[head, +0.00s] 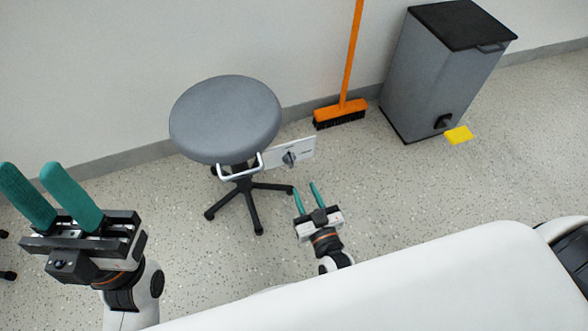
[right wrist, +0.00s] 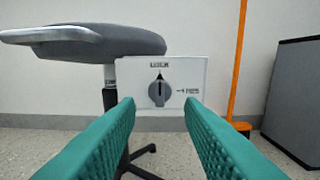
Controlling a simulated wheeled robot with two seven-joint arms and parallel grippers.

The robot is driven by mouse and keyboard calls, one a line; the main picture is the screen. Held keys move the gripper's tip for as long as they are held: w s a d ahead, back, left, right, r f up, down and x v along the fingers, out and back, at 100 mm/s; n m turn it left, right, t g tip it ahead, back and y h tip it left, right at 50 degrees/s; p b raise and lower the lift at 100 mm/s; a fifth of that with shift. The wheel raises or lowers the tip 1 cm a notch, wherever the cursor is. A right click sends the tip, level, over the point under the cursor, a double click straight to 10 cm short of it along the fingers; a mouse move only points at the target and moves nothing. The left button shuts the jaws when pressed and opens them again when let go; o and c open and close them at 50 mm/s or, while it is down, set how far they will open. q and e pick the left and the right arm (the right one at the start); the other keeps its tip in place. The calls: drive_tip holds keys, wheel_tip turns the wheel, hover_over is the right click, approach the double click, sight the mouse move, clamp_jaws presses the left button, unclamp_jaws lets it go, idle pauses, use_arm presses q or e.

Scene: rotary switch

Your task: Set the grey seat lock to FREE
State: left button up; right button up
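The grey seat lock is a grey rotary knob (right wrist: 160,92) on a white plate (right wrist: 190,72) beside the stool. In the right wrist view its black mark points up at the word LOCK, and smaller lettering that looks like FREE is at its right. In the head view the knob (head: 289,158) sits on the plate right of the stool's handle. My right gripper (head: 307,190) is open and empty, in front of the knob and apart from it; its green fingers (right wrist: 160,120) flank the knob in the wrist view. My left gripper (head: 48,192) is open and empty at the left.
The stool has a round grey seat (head: 225,118), a white handle (head: 240,172) and a black wheeled base (head: 245,195). An orange broom (head: 342,108) leans at the wall. A grey bin (head: 430,80) and a yellow item (head: 458,135) stand to the right. A white surface (head: 430,280) fills the front.

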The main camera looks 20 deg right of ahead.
sight(292, 162)
drive_tip(key=w+b, duration=0.1)
drive_tip(key=w, duration=0.3)
drive_tip(key=w+b, duration=0.1)
drive_tip(key=w, duration=0.3)
drive_tip(key=shift+a+f, duration=0.15)
drive_tip(key=shift+w, duration=0.6)
drive_tip(key=shift+c, duration=0.5)
clamp_jaws()
